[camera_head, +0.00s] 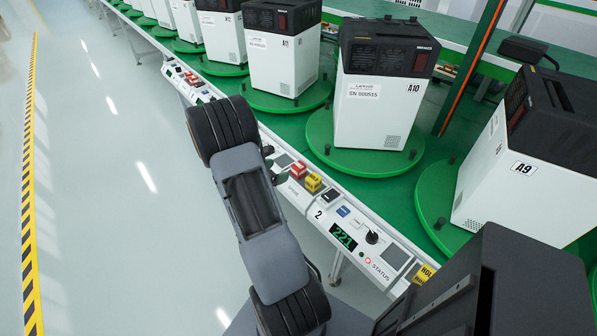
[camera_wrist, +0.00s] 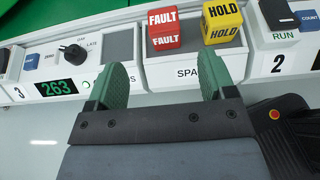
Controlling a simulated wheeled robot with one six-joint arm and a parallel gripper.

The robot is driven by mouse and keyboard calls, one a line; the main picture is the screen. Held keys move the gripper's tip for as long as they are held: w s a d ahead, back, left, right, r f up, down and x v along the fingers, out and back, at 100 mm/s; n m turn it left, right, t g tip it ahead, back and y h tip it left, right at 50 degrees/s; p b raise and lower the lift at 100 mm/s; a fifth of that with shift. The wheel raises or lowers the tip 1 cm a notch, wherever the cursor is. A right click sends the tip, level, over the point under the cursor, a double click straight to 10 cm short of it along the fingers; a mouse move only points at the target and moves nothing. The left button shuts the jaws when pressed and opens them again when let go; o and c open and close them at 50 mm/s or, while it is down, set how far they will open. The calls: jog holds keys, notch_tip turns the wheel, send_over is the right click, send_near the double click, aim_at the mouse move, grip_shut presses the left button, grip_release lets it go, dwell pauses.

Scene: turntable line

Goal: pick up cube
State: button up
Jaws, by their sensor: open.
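A red cube marked FAULT (camera_wrist: 163,30) and a yellow cube marked HOLD (camera_wrist: 221,22) stand side by side on the panel's light tray in the wrist view. In the head view the red cube (camera_head: 298,171) and yellow cube (camera_head: 313,183) also show at the panel's near edge. My gripper (camera_wrist: 160,72) is open and empty, its two green fingers apart. The red cube lies ahead of the gap between them; the right fingertip overlaps the tray below the yellow cube in the picture. In the head view my gripper (camera_head: 275,165) is beside the panel, partly hidden by my wrist.
The sloped control panel carries a black knob (camera_wrist: 73,53), a green 263 display (camera_wrist: 57,87) and a dark block (camera_wrist: 277,15) right of the yellow cube. White machines (camera_head: 380,85) stand on green turntables (camera_head: 365,163) behind. Another yellow cube (camera_head: 425,273) sits at lower right. Left floor is clear.

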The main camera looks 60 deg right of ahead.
aim_at(297, 166)
jog(key=x, duration=0.6)
jog(key=shift+s+d+f, duration=0.15)
jog(key=shift+s+d, duration=0.05)
jog(key=shift+d, duration=0.1)
jog(key=shift+s+p+x, duration=0.2)
jog(key=shift+p+x, duration=0.1)
jog(key=shift+x, duration=2.35)
jog(key=shift+a, duration=0.1)
jog(key=shift+c, duration=0.2)
jog(key=c, duration=1)
